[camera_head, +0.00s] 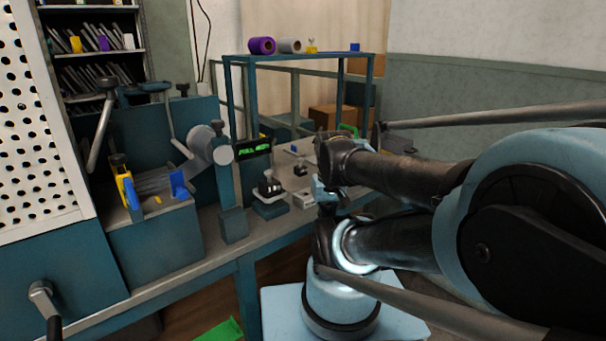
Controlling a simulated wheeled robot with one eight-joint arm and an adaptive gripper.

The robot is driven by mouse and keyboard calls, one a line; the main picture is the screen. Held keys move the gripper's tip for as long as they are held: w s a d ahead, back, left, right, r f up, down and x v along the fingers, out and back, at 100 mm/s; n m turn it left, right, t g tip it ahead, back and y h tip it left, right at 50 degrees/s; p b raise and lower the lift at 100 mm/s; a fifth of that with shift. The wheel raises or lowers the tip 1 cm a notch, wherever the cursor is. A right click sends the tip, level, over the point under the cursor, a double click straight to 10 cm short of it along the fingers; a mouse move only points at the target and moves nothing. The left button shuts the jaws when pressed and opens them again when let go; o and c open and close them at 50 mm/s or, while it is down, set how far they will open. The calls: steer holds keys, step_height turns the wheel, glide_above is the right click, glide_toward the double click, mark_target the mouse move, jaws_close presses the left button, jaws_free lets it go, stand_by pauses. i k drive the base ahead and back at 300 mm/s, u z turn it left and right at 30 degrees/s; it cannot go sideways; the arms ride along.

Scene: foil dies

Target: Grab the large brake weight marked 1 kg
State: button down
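No "1 kg" marking is legible, so I cannot tell for sure which thing is the large brake weight. A small dark and metallic object (269,187) stands on a teal block on the bench, below a display with green letters. Another small dark object (300,168) sits on a pale base to its right. My arm reaches in from the right, and its folded links cover part of the bench. What seems to be my gripper (326,192) is small and partly hidden among my links, right of these objects. Its fingers are not clear.
The bench (222,258) runs from front left to back right. A teal machine (155,245) with rollers and yellow and blue parts stands on the left. A teal frame (305,57) carries purple and grey rolls. Cardboard boxes (332,116) are behind. A green sheet (220,331) lies low in front.

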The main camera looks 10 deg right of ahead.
mark_target(270, 187)
steer(key=z, duration=0.25)
steer(key=k, duration=1.15)
steer(key=z, duration=0.45)
steer(key=i, duration=0.55)
steer(key=u, duration=0.05)
